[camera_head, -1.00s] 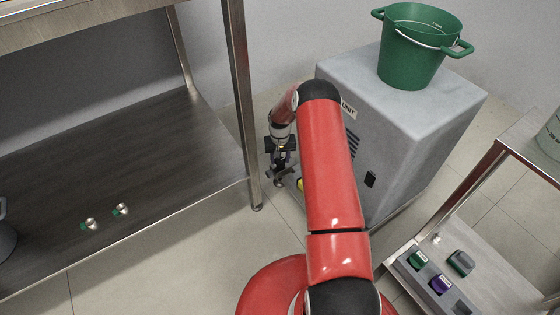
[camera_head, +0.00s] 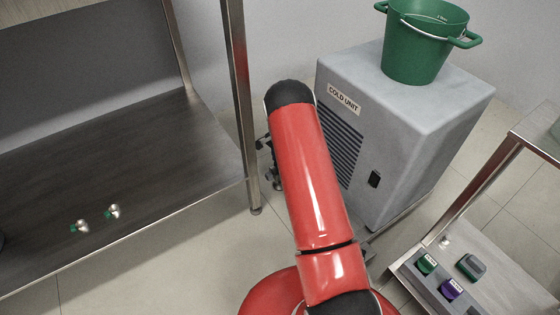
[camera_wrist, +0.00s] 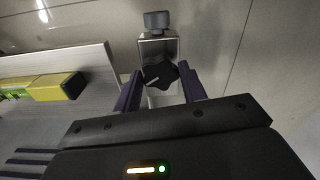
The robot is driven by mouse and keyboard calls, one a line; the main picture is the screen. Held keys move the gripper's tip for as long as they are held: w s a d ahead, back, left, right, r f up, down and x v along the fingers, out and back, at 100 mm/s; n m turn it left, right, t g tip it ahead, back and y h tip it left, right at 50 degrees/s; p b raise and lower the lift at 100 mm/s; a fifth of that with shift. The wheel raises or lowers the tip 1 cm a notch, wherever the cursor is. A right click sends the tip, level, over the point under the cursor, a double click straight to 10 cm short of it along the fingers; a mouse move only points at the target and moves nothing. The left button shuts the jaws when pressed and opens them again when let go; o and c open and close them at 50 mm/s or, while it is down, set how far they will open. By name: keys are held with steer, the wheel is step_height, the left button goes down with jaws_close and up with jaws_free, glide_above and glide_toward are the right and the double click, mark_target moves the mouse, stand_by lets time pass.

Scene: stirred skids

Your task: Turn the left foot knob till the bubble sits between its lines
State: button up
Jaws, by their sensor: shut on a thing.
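The foot knob (camera_wrist: 160,76) is dark and lobed, with a pale line on its face, and sits on a metal bracket in the wrist view. My gripper (camera_wrist: 160,72) has its purple fingers on either side of the knob, shut on it. A yellow level (camera_wrist: 58,88) lies to the left on a pale metal plate (camera_wrist: 90,58), its green vial cut by the picture's left edge. I cannot make out the bubble or its lines. In the head view the grey cold unit (camera_head: 405,120) stands at centre right, and my arm hides the knob and level.
A green bucket (camera_head: 415,55) stands on the cold unit. A steel table with a dark lower shelf (camera_head: 130,170) is at left, its leg (camera_head: 238,100) close beside my arm. A low trolley (camera_head: 510,285) with small coloured items stands at the lower right.

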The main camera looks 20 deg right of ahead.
steer(key=m, duration=0.5)
steer(key=shift+m, duration=0.3)
steer(key=shift+f+m, duration=0.1)
steer(key=shift+m, duration=2.1)
steer(key=o, duration=1)
steer(key=shift+c, duration=0.2)
step_height(320, 180, up, 8)
steer(key=shift+a+f+p, duration=0.1)
steer(key=shift+p, duration=0.5)
